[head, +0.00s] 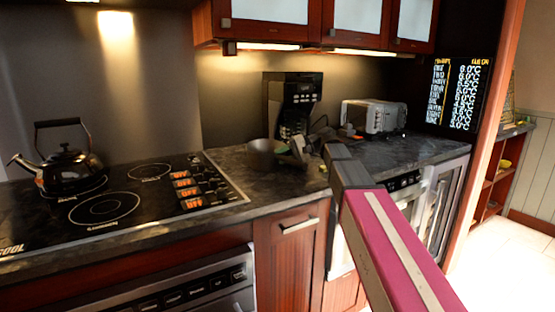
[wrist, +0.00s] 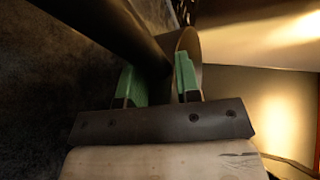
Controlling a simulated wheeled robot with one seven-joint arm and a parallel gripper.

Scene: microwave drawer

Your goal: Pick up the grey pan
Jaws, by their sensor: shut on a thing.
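The grey pan (head: 262,154) is on or just above the dark counter, between the cooktop and the toaster; I cannot tell whether it touches the counter. In the wrist view, its dark handle (wrist: 110,32) runs from the upper left between my gripper's green fingers, and part of the round pan body (wrist: 187,42) shows behind them. My gripper (wrist: 158,82) is shut on the handle. In the head view my gripper (head: 298,150) is small, at the pan's right side, partly hidden by my arm.
A black kettle (head: 68,170) stands on the cooktop (head: 130,190) at left. A coffee maker (head: 292,98) stands behind the pan, and a toaster (head: 374,117) to the right. Cabinets (head: 300,22) hang above. The counter (head: 285,187) in front of the pan is clear.

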